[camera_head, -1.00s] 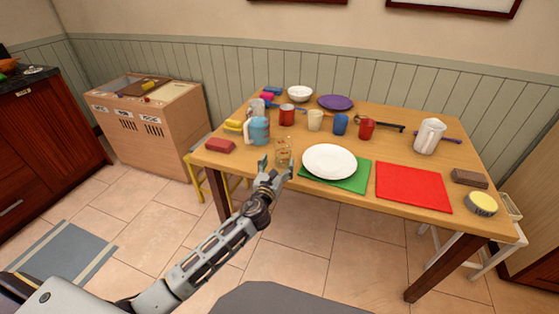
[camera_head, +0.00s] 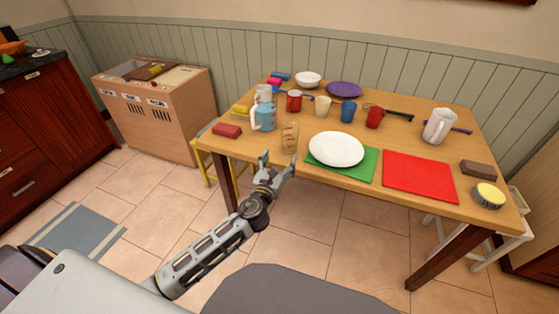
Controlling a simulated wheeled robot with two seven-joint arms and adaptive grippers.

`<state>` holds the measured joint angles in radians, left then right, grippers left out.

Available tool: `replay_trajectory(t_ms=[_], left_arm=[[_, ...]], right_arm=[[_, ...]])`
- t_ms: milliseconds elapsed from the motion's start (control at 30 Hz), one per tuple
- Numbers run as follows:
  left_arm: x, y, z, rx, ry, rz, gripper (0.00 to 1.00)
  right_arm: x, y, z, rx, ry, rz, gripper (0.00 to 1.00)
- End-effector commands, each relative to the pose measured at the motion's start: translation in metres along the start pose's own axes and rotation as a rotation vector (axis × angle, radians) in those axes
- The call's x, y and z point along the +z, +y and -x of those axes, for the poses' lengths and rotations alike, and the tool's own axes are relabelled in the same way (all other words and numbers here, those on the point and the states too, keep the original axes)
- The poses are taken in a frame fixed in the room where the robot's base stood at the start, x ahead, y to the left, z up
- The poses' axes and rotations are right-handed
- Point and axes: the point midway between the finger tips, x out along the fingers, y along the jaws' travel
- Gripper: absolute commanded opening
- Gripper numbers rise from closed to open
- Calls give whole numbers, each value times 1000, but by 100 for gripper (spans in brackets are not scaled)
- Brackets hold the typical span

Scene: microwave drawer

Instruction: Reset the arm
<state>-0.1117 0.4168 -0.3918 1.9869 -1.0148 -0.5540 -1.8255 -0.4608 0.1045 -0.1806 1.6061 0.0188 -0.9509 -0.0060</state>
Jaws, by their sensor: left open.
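My left gripper (camera_head: 277,165) is open and empty in the head view. It is at the front edge of the wooden table (camera_head: 400,200), just in front of a clear glass (camera_head: 289,137) with orange marks. The fingertips point up toward the table, and a gap shows between them and the glass. My left arm reaches in from the lower left. My right gripper does not show.
A white plate (camera_head: 336,149) lies on a green mat (camera_head: 362,166), beside a red mat (camera_head: 419,177). A blue-white jug (camera_head: 264,117), a red block (camera_head: 227,130) and several cups stand nearby. A wooden cabinet (camera_head: 165,115) stands at left. The floor in front is clear.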

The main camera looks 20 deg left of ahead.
Motion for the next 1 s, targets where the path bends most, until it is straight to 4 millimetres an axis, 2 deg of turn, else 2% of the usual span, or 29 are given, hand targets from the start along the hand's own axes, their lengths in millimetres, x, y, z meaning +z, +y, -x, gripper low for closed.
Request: replay_trajectory(t_ms=[367, 533, 767, 1000], left_arm=[[0, 0, 0, 0, 0, 9, 77], [0, 0, 0, 0, 0, 70, 77], [-1, 4, 0, 17, 3, 263, 77], [-8, 10, 0, 55, 22, 541, 77]], right_arm=[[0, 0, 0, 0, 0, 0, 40], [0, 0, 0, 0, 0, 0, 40], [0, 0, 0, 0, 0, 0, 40], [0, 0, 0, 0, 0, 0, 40]])
